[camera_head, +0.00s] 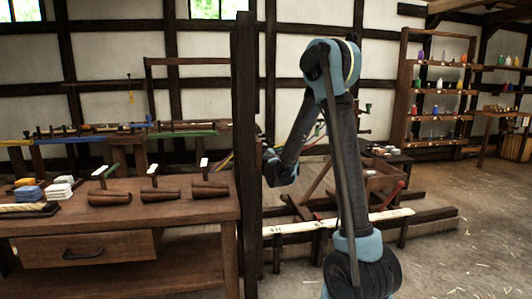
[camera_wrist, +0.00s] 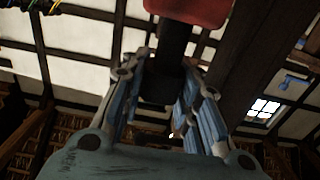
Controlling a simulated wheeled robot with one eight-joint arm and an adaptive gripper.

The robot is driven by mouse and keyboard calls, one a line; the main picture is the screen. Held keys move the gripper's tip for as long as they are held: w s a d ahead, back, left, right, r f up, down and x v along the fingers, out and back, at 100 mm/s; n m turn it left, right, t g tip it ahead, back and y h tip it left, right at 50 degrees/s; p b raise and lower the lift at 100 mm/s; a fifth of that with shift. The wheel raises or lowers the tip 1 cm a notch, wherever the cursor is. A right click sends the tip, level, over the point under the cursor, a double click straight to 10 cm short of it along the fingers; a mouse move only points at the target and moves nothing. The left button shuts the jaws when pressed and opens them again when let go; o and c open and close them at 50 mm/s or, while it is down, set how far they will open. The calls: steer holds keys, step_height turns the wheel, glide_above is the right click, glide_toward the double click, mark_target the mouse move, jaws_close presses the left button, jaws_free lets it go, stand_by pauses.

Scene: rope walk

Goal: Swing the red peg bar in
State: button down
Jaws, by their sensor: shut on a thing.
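In the wrist view a red piece (camera_wrist: 195,10), which looks like part of the red peg bar, crosses the top edge, with most of it out of frame. A dark upright peg (camera_wrist: 174,45) runs from it down between the fingers of my gripper (camera_wrist: 160,85). The blue-grey fingers stand on both sides of this dark peg and are shut on it. In the head view the end of my arm reaches left behind a tall dark post, which hides my gripper and the red peg bar.
The tall dark post (camera_head: 245,130) stands left of my arm. A workbench (camera_head: 120,215) with dark rollers is at the left. A low wooden frame (camera_head: 340,222) stands behind my arm. Shelves with colored bottles (camera_head: 408,95) are at the back right.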

steer(key=shift+s, duration=0.15)
steer(key=c, duration=1.2)
jaws_free()
steer(key=shift+a, duration=0.1)
steer(key=shift+s, duration=0.1)
steer(key=v, duration=1.1)
steer(key=shift+s+f, duration=0.15)
steer(key=shift+s, duration=0.2)
